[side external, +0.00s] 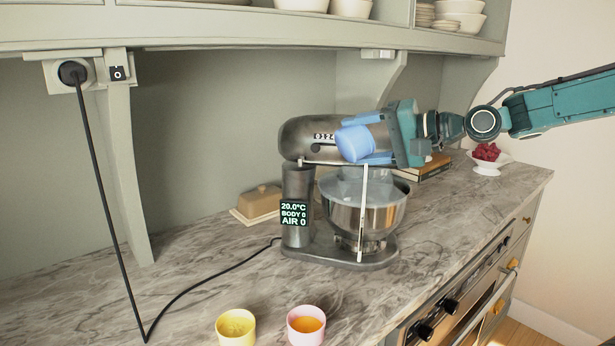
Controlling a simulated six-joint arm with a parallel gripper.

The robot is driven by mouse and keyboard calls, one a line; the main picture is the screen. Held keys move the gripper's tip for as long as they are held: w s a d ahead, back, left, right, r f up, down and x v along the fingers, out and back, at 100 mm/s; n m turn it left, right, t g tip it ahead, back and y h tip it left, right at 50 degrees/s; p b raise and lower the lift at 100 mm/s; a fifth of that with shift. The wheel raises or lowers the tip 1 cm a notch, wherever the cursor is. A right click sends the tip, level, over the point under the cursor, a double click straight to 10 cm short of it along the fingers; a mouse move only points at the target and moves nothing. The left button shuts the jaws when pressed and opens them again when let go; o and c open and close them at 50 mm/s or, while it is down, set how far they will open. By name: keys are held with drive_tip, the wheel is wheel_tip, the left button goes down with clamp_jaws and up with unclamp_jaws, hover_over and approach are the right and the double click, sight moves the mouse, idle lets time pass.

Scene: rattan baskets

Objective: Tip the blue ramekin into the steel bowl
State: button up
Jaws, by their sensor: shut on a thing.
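My gripper (366,140) is shut on the blue ramekin (354,143) and holds it above the steel bowl (378,217). The ramekin is tipped well over onto its side, in front of the mixer head. I cannot see inside it. The bowl sits on the stand mixer, with a translucent collar (345,188) at its top. A thin white vertical strip (362,225) runs from below the ramekin, across the front of the bowl, to the mixer base. I cannot tell whether it is poured stuff or a solid part. The bowl's contents are hidden.
The mixer head (305,138) is close to the ramekin. A yellow cup (235,328) and a pink cup (306,326) stand at the front. A butter dish (258,203), books (436,167) and a white dish of red fruit (487,170) stand farther back. A black cord (205,280) crosses the counter.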

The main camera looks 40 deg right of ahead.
drive_tip(key=m+t, duration=0.1)
drive_tip(key=d+m+t+y, duration=0.1)
drive_tip(key=m+y, duration=0.1)
drive_tip(key=shift+s+d+r+m+t, duration=0.2)
drive_tip(key=shift+r+m+t, duration=0.1)
drive_tip(key=shift+t, duration=0.1)
drive_tip(key=shift+a+r+n, duration=0.1)
drive_tip(key=shift+a+n, duration=0.05)
drive_tip(key=shift+n, duration=0.25)
drive_tip(key=shift+w+a+f+n+g+h, duration=0.1)
drive_tip(key=shift+n+g+h, duration=0.35)
drive_tip(key=shift+n+g, duration=0.2)
drive_tip(key=shift+a+f+n+g+h, duration=0.1)
drive_tip(key=shift+n+g+h, duration=0.35)
drive_tip(key=shift+n+g, duration=0.15)
drive_tip(key=shift+a+n, duration=0.15)
drive_tip(key=shift+n, duration=0.3)
drive_tip(key=shift+w+a+f+n+g+h, duration=0.1)
drive_tip(key=shift+a+n+g+h, duration=0.05)
drive_tip(key=shift+n+g+h, duration=0.35)
drive_tip(key=shift+a+f+n+g+h, duration=0.1)
drive_tip(key=shift+n+g+h, duration=0.35)
drive_tip(key=shift+h, duration=0.15)
drive_tip(key=shift+a, duration=0.1)
